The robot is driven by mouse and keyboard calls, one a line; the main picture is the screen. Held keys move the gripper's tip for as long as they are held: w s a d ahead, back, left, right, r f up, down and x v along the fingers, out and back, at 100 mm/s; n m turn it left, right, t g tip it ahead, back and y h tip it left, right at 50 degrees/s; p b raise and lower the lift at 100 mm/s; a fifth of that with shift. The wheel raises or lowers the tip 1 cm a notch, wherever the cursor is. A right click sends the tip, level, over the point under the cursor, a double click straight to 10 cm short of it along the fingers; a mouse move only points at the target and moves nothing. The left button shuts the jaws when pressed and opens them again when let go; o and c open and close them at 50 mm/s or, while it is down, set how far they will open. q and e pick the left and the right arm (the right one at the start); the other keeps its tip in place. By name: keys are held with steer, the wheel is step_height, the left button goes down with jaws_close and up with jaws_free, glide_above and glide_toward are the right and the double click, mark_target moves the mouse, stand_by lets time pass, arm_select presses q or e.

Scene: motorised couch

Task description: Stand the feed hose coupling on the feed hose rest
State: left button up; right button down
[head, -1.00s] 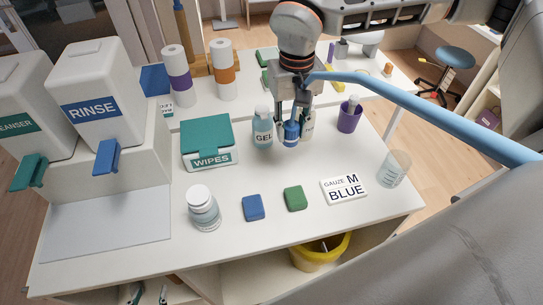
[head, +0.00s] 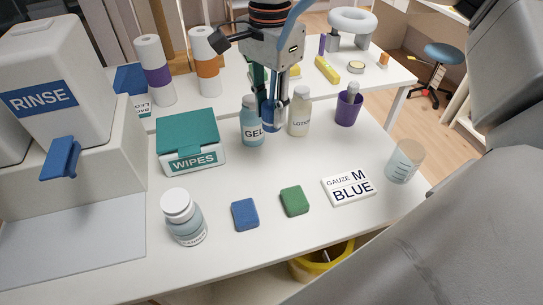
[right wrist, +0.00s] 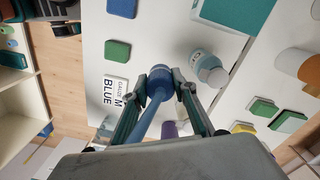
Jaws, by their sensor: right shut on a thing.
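The blue feed hose coupling (right wrist: 158,80) is between the fingertips of my right gripper (right wrist: 165,85) in the right wrist view. The gripper is shut on it. I cannot make out a feed hose rest. My left gripper is not in view.
Gel (head: 251,125) and lotion (head: 300,110) bottles stand close to the gripper.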

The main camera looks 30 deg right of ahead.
steer(key=b, duration=0.1)
glide_above(270, 168)
step_height(270, 168, down, 13)
steer(key=shift+f, duration=0.15)
steer(key=shift+s+f, duration=0.1)
steer(key=shift+f, duration=0.05)
steer(key=c, duration=1.6)
jaws_free()
steer(key=shift+c, duration=0.2)
